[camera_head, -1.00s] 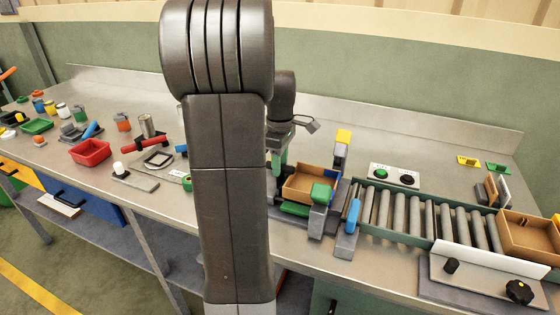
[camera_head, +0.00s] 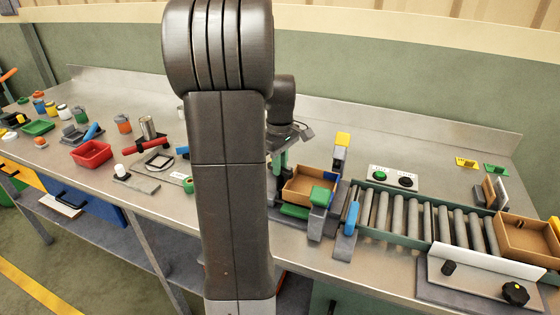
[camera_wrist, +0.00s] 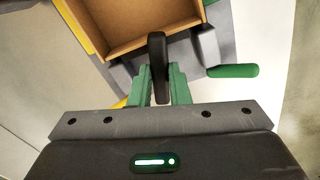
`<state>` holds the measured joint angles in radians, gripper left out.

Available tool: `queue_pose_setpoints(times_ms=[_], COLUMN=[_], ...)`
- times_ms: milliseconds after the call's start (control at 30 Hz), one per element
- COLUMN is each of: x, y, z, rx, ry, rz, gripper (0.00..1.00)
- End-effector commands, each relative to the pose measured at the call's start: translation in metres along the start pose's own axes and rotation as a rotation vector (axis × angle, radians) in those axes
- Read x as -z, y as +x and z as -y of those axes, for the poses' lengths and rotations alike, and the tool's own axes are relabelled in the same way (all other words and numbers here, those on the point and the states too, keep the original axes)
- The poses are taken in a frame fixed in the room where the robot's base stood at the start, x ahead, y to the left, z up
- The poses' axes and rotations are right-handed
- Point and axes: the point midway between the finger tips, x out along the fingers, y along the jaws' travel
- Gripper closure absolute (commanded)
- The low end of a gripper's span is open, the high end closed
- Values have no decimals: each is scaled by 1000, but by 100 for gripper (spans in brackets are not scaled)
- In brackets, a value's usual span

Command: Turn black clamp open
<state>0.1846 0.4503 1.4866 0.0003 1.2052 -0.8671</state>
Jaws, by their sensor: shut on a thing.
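The black clamp (camera_wrist: 157,55) shows in the wrist view as an upright dark bar beside the brown box. My gripper (camera_wrist: 159,75) has its green fingers on both sides of the bar, shut on it. In the head view my gripper (camera_head: 278,165) is at the left edge of the box station, partly behind my arm. The clamp itself cannot be made out in the head view. The open brown box (camera_head: 301,197) sits in the station; its near wall also shows in the wrist view (camera_wrist: 150,40).
A green handle (camera_wrist: 232,71) is close right of my fingers in the wrist view. The roller conveyor (camera_head: 412,215) runs right to another brown box (camera_head: 527,238).

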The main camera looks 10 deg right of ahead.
Motion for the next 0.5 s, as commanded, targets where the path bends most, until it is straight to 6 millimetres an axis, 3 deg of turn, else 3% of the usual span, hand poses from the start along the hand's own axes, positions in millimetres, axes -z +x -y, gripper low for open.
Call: queue_pose_setpoints(times_ms=[500], x=[0], y=[-2], z=[-1], rx=[-2], ry=[489], rz=[-1], gripper=[100])
